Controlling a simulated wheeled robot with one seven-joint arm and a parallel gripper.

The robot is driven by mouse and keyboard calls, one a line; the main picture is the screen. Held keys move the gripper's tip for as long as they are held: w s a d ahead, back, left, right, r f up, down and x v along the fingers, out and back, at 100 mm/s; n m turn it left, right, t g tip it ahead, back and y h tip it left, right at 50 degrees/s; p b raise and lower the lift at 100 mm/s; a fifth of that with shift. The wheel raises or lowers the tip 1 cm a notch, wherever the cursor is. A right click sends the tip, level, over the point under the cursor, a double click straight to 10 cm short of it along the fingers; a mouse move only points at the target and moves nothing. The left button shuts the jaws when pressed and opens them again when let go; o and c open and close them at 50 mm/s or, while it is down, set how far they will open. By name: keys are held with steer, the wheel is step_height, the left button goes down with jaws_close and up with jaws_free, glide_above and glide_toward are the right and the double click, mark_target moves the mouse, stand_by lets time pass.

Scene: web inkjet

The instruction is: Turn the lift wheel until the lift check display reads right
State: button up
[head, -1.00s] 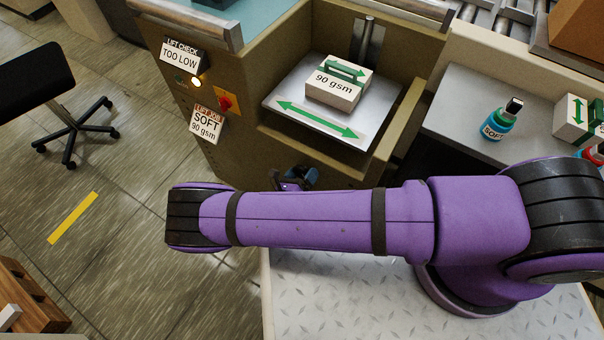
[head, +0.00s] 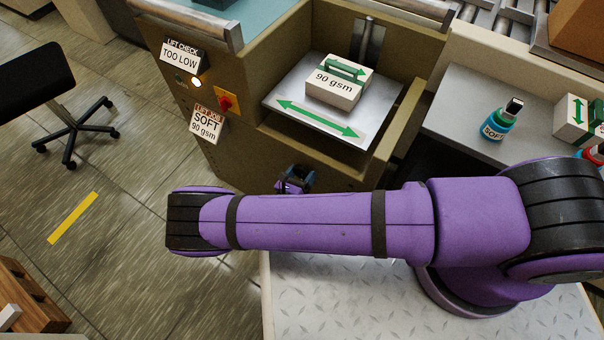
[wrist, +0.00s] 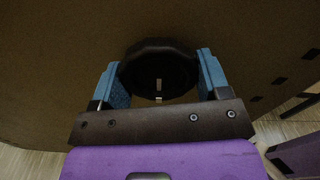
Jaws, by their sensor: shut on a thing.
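The dark round lift wheel (wrist: 160,62) is on the machine front in the wrist view. My gripper (wrist: 160,80) has its blue fingers on both sides of the wheel, shut on it. In the head view my gripper (head: 295,180) is small and partly behind my purple arm, and the wheel is mostly hidden. A 90 gsm paper pack (head: 335,88) with green arrows lies on the metal lift plate (head: 285,92) inside the machine.
A red switch (head: 225,102) and a lift job card (head: 206,123) reading SOFT 90 gsm are on the machine's side. A SOFT bottle (head: 497,124) and another pack (head: 572,120) stand on the grey table at right. A stool (head: 60,110) stands on the floor at left.

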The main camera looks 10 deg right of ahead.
steer(key=m, duration=0.7)
steer(key=shift+a, duration=0.1)
stand_by(0.5)
steer(key=o, duration=0.9)
steer(key=v, duration=1)
steer(key=shift+s+a, duration=0.25)
steer(key=shift+a, duration=0.05)
steer(key=shift+r, duration=0.1)
